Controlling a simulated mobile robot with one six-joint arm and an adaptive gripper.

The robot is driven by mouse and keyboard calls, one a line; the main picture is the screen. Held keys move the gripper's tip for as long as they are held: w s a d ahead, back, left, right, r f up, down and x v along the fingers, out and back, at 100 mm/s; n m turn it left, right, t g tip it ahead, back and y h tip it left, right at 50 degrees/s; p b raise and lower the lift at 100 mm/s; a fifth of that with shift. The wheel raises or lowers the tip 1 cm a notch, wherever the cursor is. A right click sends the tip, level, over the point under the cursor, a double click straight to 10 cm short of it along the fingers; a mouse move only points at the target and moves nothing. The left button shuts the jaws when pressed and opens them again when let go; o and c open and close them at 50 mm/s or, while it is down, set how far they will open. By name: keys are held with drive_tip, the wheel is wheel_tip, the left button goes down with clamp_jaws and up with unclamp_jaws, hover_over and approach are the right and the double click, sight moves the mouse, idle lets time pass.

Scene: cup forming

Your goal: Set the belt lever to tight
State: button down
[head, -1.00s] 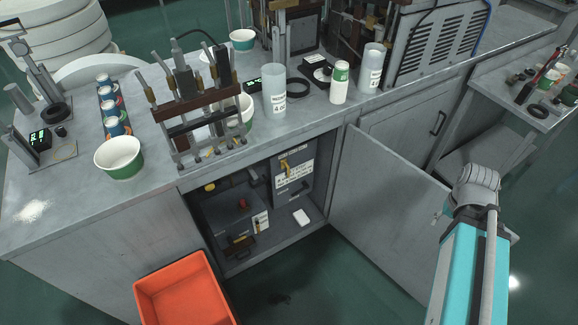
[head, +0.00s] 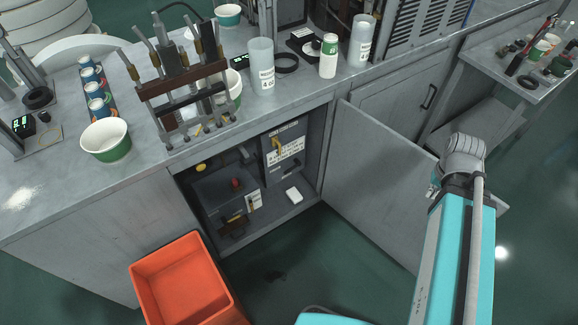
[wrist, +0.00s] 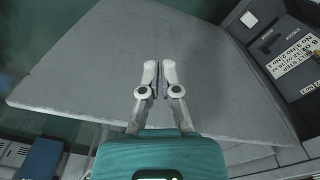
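A dark control box (head: 284,165) with a white label stands inside the open cabinet under the bench. A yellow lever (head: 277,146) is on its front, above the label. In the wrist view the label (wrist: 292,58) shows at the upper right, only partly readable. I cannot read a tight mark or tell the lever's setting. My gripper (wrist: 160,72) has its fingertips together with nothing between them, in front of the grey cabinet door panel and apart from the lever. In the head view it is mostly hidden behind my wrist.
The open cabinet door (head: 375,180) stands between my arm and the cabinet inside. A lower grey box (head: 222,200) with a red knob (head: 236,183) and a white block (head: 293,195) are inside. An orange bin (head: 185,280) is on the floor in front. Cups and bottles crowd the bench top.

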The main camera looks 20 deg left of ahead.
drive_tip(key=w+a+f+n+t+y+b, duration=0.1)
drive_tip(key=w+a+f+n+b, duration=0.2)
drive_tip(key=w+a+f+b, duration=0.75)
drive_tip(key=w+a+f+n+t+b, duration=0.1)
drive_tip(key=w+a+f+n+b, duration=0.35)
drive_tip(key=a+f+b, duration=0.65)
drive_tip(key=w+a+f+n+b, duration=0.1)
drive_tip(key=a+f+b, duration=0.2)
drive_tip(key=a, duration=0.6)
drive_tip(key=w+a+f+n+y+b, duration=0.1)
drive_tip(key=a+f+b, duration=0.3)
drive_tip(key=a, duration=0.6)
drive_tip(key=w+a+f+n+y+b, duration=0.1)
drive_tip(key=a+f+b, duration=0.3)
drive_tip(key=a, duration=0.5)
drive_tip(key=shift+w+a+f+n+t+b, duration=0.2)
drive_tip(key=shift+a+n+t+b, duration=0.1)
drive_tip(key=shift+n+b, duration=0.35)
drive_tip(key=shift+f, duration=0.2)
drive_tip(key=b, duration=1)
hover_over(289, 170)
drive_tip(key=s, duration=0.1)
wheel_tip(289, 170, down, 10)
drive_tip(key=shift+w+d+f+b, duration=0.2)
drive_tip(key=shift+f+b, duration=0.5)
drive_tip(key=shift+b, duration=0.05)
drive_tip(key=shift+w+d+f+b, duration=0.15)
drive_tip(key=shift+f+b, duration=0.55)
drive_tip(key=shift+b, duration=0.05)
